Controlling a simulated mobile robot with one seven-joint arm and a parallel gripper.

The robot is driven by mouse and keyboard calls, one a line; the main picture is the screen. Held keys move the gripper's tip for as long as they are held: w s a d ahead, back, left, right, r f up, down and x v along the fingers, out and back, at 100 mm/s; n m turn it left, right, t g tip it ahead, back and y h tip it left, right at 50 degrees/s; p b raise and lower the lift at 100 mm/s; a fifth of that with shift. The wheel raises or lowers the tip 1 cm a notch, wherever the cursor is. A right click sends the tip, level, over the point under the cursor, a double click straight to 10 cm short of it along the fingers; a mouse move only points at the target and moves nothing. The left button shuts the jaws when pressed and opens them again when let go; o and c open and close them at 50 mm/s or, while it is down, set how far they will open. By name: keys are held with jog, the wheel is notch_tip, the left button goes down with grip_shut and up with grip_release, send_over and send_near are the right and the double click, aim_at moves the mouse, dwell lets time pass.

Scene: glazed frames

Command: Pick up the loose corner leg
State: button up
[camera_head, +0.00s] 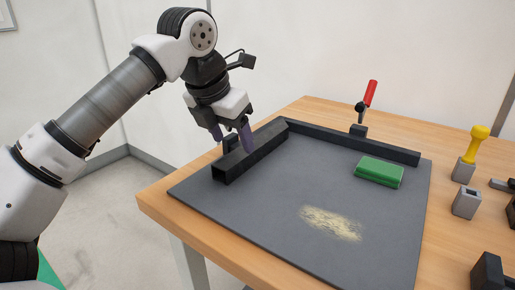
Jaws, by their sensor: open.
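A dark, square hollow tube, apparently the loose corner leg (252,156), lies along the left side of the grey board (275,205), its open end facing the camera. Its far end meets a second dark leg (360,145) at the back corner; I cannot tell whether they touch. My gripper (232,142) is open and points down over the tube's near half, with purplish fingers. One finger appears on the near side; the other is partly behind. Contact with the tube is unclear.
A red-handled clamp (367,100) stands behind the back leg. A green block (379,171) and a pale dusty patch (332,223) are on the board. A yellow-handled tool (475,145) and a grey block (466,202) stand on the wooden table (435,235) at right.

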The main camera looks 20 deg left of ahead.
aim_at(240, 153)
jog(key=x, duration=0.4)
jog(key=shift+w+d+f, duration=0.15)
jog(key=shift+d+f, duration=0.1)
jog(key=shift+f, duration=0.1)
jog(key=shift+c, duration=0.4)
jog(key=shift+r, duration=0.1)
jog(key=c, duration=1.2)
